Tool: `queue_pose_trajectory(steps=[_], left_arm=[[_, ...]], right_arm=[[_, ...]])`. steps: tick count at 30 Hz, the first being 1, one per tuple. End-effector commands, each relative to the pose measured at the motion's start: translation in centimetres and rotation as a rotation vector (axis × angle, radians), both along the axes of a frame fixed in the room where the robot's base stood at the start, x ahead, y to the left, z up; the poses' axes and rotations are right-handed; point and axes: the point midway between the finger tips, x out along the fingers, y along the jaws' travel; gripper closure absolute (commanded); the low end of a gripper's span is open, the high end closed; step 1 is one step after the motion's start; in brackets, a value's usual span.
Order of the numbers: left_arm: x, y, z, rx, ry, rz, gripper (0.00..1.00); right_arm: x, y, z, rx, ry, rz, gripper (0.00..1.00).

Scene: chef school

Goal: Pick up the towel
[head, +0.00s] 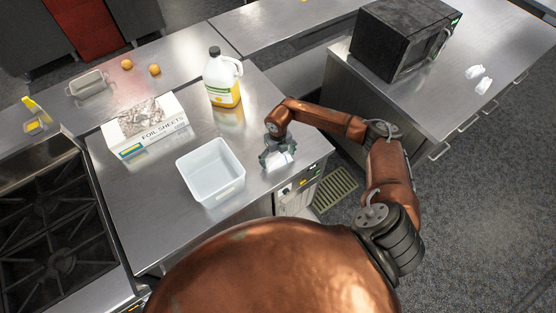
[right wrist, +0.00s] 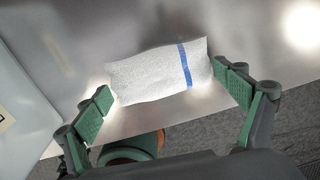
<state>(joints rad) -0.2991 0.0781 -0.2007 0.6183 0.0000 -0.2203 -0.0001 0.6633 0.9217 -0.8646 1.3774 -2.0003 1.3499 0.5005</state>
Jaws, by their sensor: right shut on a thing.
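A small white towel (right wrist: 150,78) with a blue stripe shows in the right wrist view, between the two green finger pads of my right gripper (right wrist: 165,97). The pads press its two ends. In the head view, my right gripper (head: 277,156) is low over the near right part of the steel counter, with the white towel (head: 279,162) at its fingers. I cannot tell whether the towel is clear of the counter. My left gripper is not in view.
A white plastic bin (head: 211,198) stands just left of my right gripper. A foil sheets box (head: 150,135) and a jug (head: 222,85) stand behind. A stove (head: 50,235) is at left. A microwave (head: 395,40) and two white items (head: 479,79) are on the right counter.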

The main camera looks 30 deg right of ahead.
Motion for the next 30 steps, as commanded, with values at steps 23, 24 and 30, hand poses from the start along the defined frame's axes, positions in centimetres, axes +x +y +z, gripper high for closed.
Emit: queue_pose_trajectory(steps=[23, 24, 30], left_arm=[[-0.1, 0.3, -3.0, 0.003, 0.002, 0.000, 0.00], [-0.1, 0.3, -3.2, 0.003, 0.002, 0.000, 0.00], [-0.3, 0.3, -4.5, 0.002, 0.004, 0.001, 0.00]], right_arm=[[-3.6, 2.6, 8.4, -0.001, -0.005, 0.007, 0.35], [-4.3, 3.0, 9.2, -0.002, -0.005, 0.007, 0.35], [-8.1, 5.9, 11.1, -0.001, -0.003, 0.005, 0.35]])
